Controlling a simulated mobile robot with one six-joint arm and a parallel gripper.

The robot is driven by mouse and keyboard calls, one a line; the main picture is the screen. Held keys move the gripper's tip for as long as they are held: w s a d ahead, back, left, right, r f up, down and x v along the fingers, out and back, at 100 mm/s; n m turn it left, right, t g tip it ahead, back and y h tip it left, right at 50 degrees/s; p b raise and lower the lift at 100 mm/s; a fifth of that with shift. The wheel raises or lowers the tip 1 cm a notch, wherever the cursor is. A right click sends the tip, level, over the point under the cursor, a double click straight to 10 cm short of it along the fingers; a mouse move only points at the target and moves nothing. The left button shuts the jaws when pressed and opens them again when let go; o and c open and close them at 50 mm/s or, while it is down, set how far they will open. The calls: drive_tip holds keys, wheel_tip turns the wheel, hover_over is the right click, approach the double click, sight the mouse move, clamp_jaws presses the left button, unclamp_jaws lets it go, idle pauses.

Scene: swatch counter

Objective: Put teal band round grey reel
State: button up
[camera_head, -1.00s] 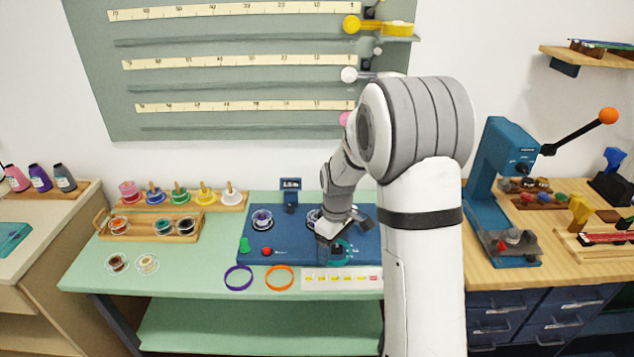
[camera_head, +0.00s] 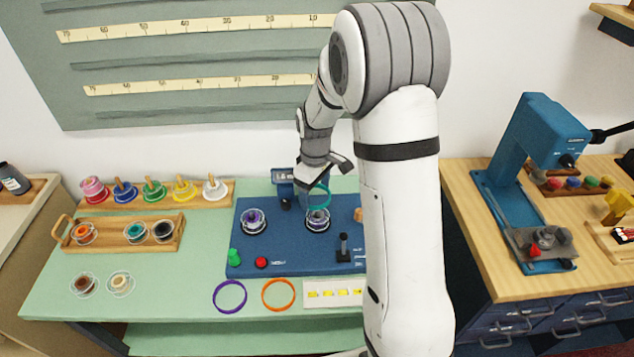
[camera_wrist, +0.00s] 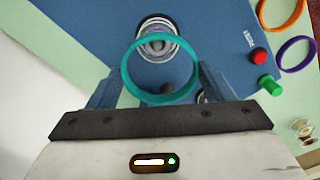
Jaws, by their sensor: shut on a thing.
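The teal band (camera_head: 319,196) is held by my gripper (camera_wrist: 158,82), with one finger on each side of it in the wrist view (camera_wrist: 127,78). The grey reel (camera_head: 317,220) stands on the blue board (camera_head: 285,246), at the middle back, and has clear flanges. The band is above and just behind the reel in the head view. In the wrist view the band's rim crosses in front of the reel (camera_wrist: 157,27); the band is not around it. My wrist partly hides the gripper in the head view.
A purple reel (camera_head: 253,221) stands left of the grey one. A black post (camera_head: 343,246), red button (camera_head: 261,263) and green knob (camera_head: 234,257) are on the board. Purple (camera_head: 230,297) and orange (camera_head: 278,294) bands lie in front.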

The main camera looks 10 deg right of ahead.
sight(318, 211)
drive_tip(key=shift+d+f+b, duration=0.15)
drive_tip(key=shift+f+b, duration=0.75)
drive_tip(key=shift+f, duration=0.65)
drive_tip(key=shift+d+f+b, duration=0.15)
drive_tip(key=shift+f+b, duration=0.7)
drive_tip(key=shift+f, duration=0.65)
drive_tip(key=shift+s, duration=0.2)
drive_tip(key=shift+f+b, duration=0.75)
drive_tip(key=shift+f, duration=0.05)
drive_tip(key=o, duration=1)
drive_tip(key=shift+r, duration=0.1)
drive_tip(key=shift+r+p, duration=2.2)
drive_tip(key=shift+r, duration=1.2)
